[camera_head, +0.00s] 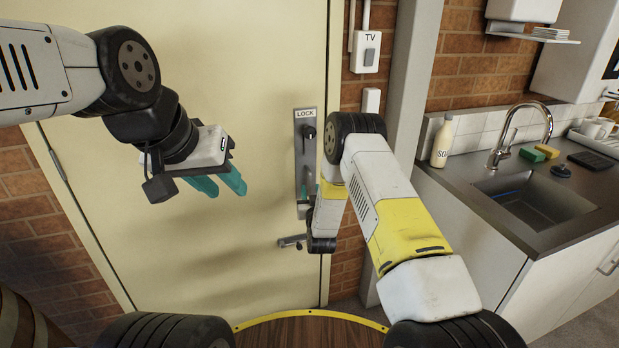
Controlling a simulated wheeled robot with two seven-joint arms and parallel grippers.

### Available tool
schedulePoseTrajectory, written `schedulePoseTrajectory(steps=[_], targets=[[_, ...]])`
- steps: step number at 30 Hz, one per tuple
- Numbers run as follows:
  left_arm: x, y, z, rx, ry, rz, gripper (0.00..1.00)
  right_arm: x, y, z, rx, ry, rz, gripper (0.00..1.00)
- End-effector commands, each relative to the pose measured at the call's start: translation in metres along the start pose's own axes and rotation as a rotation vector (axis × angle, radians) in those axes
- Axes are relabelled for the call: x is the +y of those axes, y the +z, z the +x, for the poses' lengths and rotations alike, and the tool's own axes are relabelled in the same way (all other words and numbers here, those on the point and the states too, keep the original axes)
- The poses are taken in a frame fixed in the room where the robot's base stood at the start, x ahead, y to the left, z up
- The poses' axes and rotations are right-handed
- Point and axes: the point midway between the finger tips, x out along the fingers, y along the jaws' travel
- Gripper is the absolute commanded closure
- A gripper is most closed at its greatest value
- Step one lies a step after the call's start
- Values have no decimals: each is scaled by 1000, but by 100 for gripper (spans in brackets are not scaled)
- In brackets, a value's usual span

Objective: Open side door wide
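The cream side door (215,90) fills the left and middle of the view and looks shut in its frame. A tall metal plate marked LOCK (299,150), with a dark knob (310,132), is near its right edge. A lever handle (290,241) sticks out lower down. My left gripper (227,190) hangs in front of the door, left of the plate, with its teal fingers a little apart and nothing between them. My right gripper (306,195) is at the lower part of the plate, above the lever. My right arm hides most of it, so its grip and any contact are unclear.
A hinge (57,165) shows on the door's left side. Right of the door are a brick wall, a TV switch (371,52) and a grey post (408,80). A counter (470,185) with a sink, soap bottle (442,142) and sponges stands further right. A barrel (22,322) is at lower left.

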Motion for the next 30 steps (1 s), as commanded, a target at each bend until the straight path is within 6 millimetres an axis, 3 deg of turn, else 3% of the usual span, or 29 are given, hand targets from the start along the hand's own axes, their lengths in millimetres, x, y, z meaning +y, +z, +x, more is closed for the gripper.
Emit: schedulePoseTrajectory(steps=[3, 9, 19, 24, 30], targets=[[0, 0, 0, 0, 0, 0, 64, 0, 0, 20, 2, 0, 0, 66], [0, 0, 0, 0, 0, 0, 64, 0, 0, 42, 0, 0, 0, 66], [0, 0, 0, 0, 0, 0, 64, 0, 0, 47, -3, 0, 0, 66], [0, 0, 0, 0, 0, 0, 64, 0, 0, 47, -2, 0, 0, 97], [0, 0, 0, 0, 0, 0, 64, 0, 0, 47, -2, 0, 0, 100]])
